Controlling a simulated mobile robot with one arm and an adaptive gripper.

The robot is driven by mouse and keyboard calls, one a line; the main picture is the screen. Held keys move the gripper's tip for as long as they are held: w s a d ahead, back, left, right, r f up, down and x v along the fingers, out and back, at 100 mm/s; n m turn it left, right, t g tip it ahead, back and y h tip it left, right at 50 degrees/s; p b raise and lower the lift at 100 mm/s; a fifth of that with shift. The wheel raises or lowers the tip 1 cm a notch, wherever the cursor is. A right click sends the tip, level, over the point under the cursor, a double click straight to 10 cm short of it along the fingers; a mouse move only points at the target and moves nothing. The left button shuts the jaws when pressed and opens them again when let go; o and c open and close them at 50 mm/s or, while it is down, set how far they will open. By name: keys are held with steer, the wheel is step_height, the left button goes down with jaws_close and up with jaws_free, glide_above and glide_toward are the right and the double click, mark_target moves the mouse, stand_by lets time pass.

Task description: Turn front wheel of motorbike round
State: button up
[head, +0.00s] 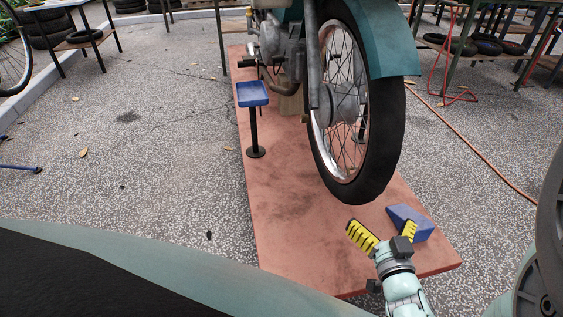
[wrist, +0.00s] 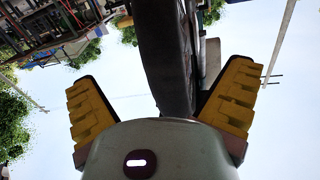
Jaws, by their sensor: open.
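The motorbike's front wheel (head: 352,110) has a black tyre, a spoked rim and a teal mudguard (head: 375,38). It stands upright over the red platform (head: 290,215). My gripper (head: 382,232) is below and in front of the tyre, its yellow fingers spread wide and empty. In the wrist view the tyre (wrist: 165,55) rises in the picture between the two open fingers of my gripper (wrist: 165,100). I cannot tell whether any finger touches the tyre.
A blue wedge (head: 408,222) lies on the platform just behind my gripper. A blue-topped stand (head: 252,95) is left of the wheel. A red hose (head: 475,148) runs along the ground at right. Tables with tyres (head: 488,45) stand at the back right. Open ground lies at left.

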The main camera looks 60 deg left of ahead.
steer(key=b, duration=0.3)
glide_above(362, 202)
steer(key=shift+w+a, duration=0.25)
steer(key=shift+a, duration=0.05)
steer(key=shift+d, duration=0.1)
steer(key=c, duration=1.3)
steer(key=shift+w+f+b, duration=0.15)
steer(key=shift+f+b, duration=0.2)
steer(key=shift+b, duration=0.2)
steer(key=shift+t+y, duration=0.6)
steer(key=shift+y, duration=0.1)
steer(key=f+b, duration=0.1)
steer(key=b, duration=0.1)
steer(key=a+f+b, duration=0.1)
steer(key=b, duration=0.1)
steer(key=a+f+b, duration=0.1)
steer(key=f+b, duration=0.1)
steer(key=shift+w+b, duration=0.35)
steer(key=shift+w, duration=0.05)
steer(key=b, duration=0.1)
steer(key=a+f+b, duration=0.1)
steer(key=shift+w+f+m+t+y+b, duration=0.2)
steer(key=shift+m+t+y+b, duration=0.1)
steer(key=shift+y+b, duration=0.1)
steer(key=shift+a+r, duration=0.1)
steer(key=shift+r, duration=0.05)
steer(key=shift+r, duration=0.1)
steer(key=o, duration=1.3)
